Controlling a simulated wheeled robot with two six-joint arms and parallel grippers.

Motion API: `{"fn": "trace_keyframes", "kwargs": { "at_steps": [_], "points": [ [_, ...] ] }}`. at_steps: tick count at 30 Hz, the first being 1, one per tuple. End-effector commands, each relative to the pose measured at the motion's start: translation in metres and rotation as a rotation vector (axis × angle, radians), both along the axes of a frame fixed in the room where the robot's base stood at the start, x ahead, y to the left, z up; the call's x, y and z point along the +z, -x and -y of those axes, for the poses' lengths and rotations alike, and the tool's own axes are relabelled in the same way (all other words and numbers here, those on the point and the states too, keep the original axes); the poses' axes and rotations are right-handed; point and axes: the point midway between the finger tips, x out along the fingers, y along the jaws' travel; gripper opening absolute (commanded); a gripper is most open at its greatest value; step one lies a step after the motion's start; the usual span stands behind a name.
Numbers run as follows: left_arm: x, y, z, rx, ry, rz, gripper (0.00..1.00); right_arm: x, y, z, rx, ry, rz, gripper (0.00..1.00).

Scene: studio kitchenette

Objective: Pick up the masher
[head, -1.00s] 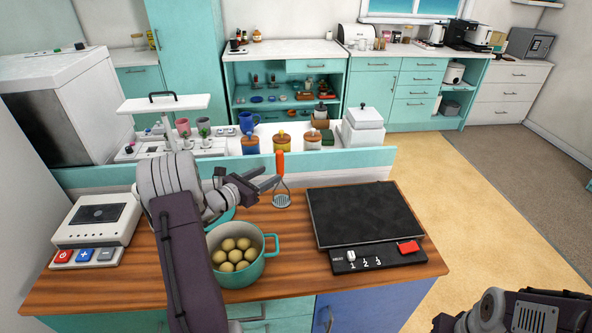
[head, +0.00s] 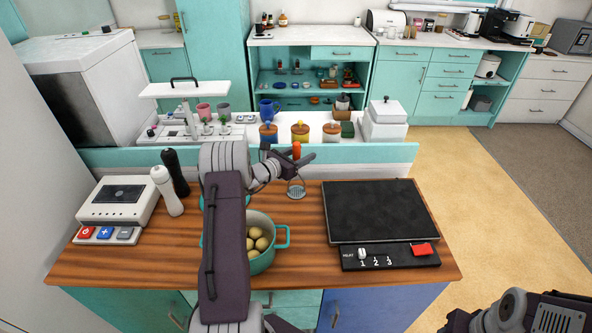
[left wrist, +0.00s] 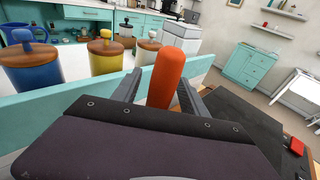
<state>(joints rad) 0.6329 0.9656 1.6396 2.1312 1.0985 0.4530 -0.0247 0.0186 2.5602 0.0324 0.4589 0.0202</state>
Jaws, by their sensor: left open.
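The masher (head: 297,188) stands upright at the back of the wooden counter, its round grid head low and its orange handle (head: 296,150) up. My left gripper (head: 306,157) is at the orange handle. In the left wrist view the orange handle (left wrist: 166,75) rises between the two open fingers of my left gripper (left wrist: 160,88), with a gap visible on its left side. The lower part of the masher is hidden there by the gripper body. My right arm shows at the bottom right of the head view, but its fingers cannot be made out.
A teal pot (head: 282,243) with several potatoes stands partly behind my left arm. A black hob (head: 378,212) is right of the masher. White and black shakers (head: 166,190) stand left. A low teal ledge (head: 370,158) runs behind, with lidded jars (head: 300,133) beyond.

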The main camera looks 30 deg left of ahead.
Motion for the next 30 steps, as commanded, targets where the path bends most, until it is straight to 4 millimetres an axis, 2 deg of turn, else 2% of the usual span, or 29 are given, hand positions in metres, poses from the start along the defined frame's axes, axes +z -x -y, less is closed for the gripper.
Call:
{"fn": "trace_keyframes", "kwargs": {
  "at_steps": [5, 8, 9, 11, 23, 26, 30],
  "points": [
    [-0.001, 0.000, 0.000, 0.000, 0.000, -0.001, 0.51, 0.000, 0.000, 0.000, 0.000, 0.000, 0.000, 0.52],
    [-0.001, 0.000, 0.000, 0.000, 0.000, 0.000, 0.26, 0.000, 0.000, 0.000, 0.000, 0.000, 0.000, 0.52],
    [-0.001, 0.000, 0.000, 0.000, 0.000, 0.000, 0.15, 0.000, 0.000, 0.000, 0.000, 0.000, 0.000, 0.52],
    [0.000, 0.000, 0.000, 0.000, 0.000, 0.000, 0.00, 0.000, 0.000, 0.000, 0.000, 0.000, 0.000, 0.52],
    [0.006, 0.000, 0.000, 0.000, -0.001, 0.003, 0.00, -0.001, 0.000, 0.000, 0.000, 0.000, 0.000, 0.52],
    [0.018, 0.000, 0.000, -0.001, -0.002, 0.005, 0.00, -0.001, 0.000, 0.000, 0.000, 0.000, 0.000, 0.52],
    [0.044, 0.000, 0.000, -0.001, -0.004, 0.006, 0.00, -0.003, 0.000, 0.000, 0.000, 0.000, 0.000, 0.52]
  ]
}}
